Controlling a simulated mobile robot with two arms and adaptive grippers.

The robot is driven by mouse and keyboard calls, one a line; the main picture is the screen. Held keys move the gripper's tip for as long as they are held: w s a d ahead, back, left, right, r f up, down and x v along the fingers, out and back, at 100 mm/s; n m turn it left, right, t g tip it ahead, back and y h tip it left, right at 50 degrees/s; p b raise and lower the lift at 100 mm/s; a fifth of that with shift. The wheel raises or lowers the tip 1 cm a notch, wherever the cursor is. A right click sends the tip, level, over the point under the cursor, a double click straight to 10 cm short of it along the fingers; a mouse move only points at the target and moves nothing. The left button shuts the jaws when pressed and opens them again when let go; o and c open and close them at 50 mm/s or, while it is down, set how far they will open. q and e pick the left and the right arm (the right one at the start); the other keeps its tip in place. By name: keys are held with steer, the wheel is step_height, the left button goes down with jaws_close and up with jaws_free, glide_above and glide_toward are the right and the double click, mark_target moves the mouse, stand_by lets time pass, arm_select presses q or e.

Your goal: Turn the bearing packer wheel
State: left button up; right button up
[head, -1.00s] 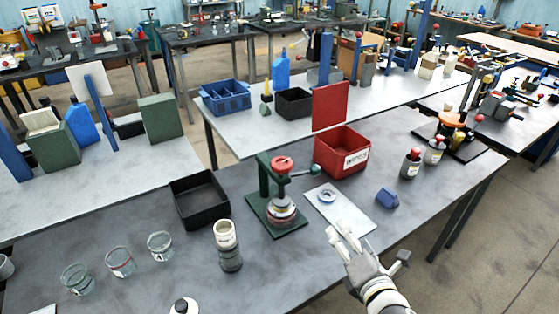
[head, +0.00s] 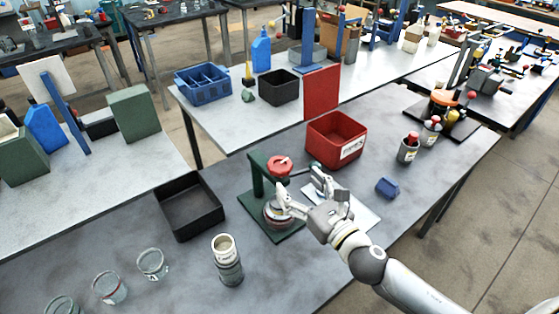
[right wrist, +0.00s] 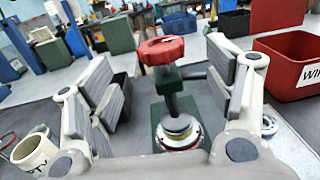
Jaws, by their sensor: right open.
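The bearing packer is a green stand (head: 257,180) on a green base plate, with a red wheel (head: 280,166) on top of its spindle and a pale round bearing stack below. My right gripper (head: 303,190) is open and empty, just in front of and to the right of the packer. In the right wrist view the red wheel (right wrist: 162,50) shows between the two spread fingers (right wrist: 163,75), ahead of them and apart from them. The bearing stack (right wrist: 178,132) shows lower between the fingers. My left gripper is not in view.
A red wipes bin (head: 336,140) stands behind the packer. A white sheet (head: 362,214) lies partly under my right arm.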

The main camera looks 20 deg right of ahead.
mark_target(274, 158)
steer(key=p+x, duration=0.1)
steer(key=x, duration=0.6)
steer(key=shift+p, duration=0.4)
steer(key=shift+x, duration=0.8)
steer(key=shift+w+f, duration=0.15)
steer(key=shift+w, duration=0.1)
steer(key=c, duration=1)
steer(key=o, duration=1)
